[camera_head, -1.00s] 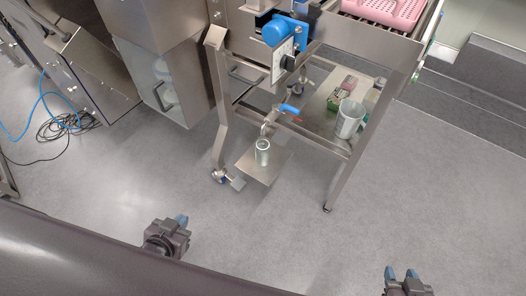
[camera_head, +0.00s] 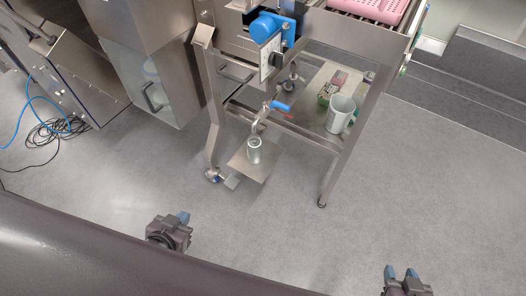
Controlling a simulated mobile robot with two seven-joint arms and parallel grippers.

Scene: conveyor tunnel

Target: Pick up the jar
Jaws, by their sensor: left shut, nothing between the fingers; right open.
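The jar (camera_head: 254,151) is a small greyish, glass-like cylinder. It stands upright on a small metal plate (camera_head: 243,168) low at the front of the steel conveyor frame, beneath a tap with a blue handle (camera_head: 281,106). My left gripper (camera_head: 182,218) is at the lower left, shut and empty, apart from the jar and nearer to me. My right gripper (camera_head: 402,272) is at the lower right edge, open with its two blue fingertips apart, far from the jar.
A white jug (camera_head: 340,114) and small boxes (camera_head: 330,92) stand on the frame's lower shelf. Frame legs (camera_head: 345,165) flank the plate. A steel cabinet (camera_head: 150,75) stands left, with blue cables (camera_head: 40,115) on the floor. The grey floor (camera_head: 290,230) in front is clear.

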